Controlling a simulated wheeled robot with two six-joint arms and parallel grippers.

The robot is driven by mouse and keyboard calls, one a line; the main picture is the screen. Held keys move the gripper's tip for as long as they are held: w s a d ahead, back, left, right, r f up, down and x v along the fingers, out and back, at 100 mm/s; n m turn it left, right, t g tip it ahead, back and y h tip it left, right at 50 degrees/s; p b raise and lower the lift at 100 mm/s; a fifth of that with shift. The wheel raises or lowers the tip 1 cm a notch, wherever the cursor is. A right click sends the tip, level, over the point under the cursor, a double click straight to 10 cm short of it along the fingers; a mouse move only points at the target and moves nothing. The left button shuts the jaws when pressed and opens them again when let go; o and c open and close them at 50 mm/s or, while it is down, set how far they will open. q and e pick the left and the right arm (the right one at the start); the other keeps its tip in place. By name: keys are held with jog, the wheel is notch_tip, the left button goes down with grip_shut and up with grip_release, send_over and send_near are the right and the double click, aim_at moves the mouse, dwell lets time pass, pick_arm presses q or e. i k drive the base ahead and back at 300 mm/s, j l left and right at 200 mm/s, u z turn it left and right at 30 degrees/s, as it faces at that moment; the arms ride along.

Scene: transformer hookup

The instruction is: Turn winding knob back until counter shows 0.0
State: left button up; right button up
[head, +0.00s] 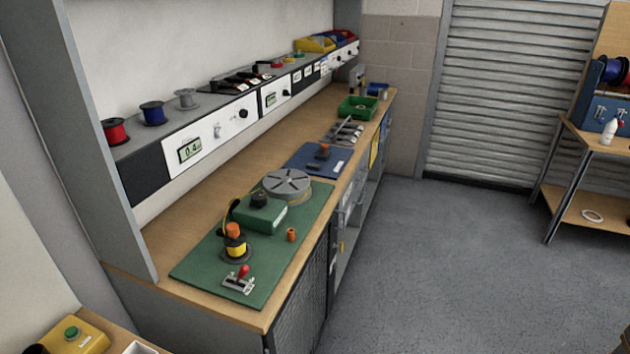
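A counter display (190,150) on the white panel of the back shelf reads about 0.4; its last characters are too small to be sure of. A round knob (243,113) sits on the same panel, to the right of a small switch (216,131). On the green mat (207,262) stands a yellow coil (235,246) with an orange top (233,230). Behind it is a green box (262,217) with a black knob (258,199). I cannot tell which knob is the winding knob. Neither of my grippers is in view.
A grey slotted disc (287,184) lies beside the green box. A red-handled clamp (240,281) and a small orange piece (291,235) are near the mat's front. Wire spools (152,113) stand on the shelf. The floor (440,270) right of the bench is clear.

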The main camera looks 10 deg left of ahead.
aim_at(259, 200)
jog(key=u, duration=1)
jog(key=i+l+u, duration=0.2)
jog(key=u, duration=0.2)
jog(key=i+l+u, duration=0.2)
jog(key=l+u, duration=0.25)
jog(key=i+l+u, duration=0.1)
jog(key=l+u, duration=0.8)
jog(key=l, duration=1.1)
jog(key=k+z, duration=0.1)
jog(key=z, duration=0.9)
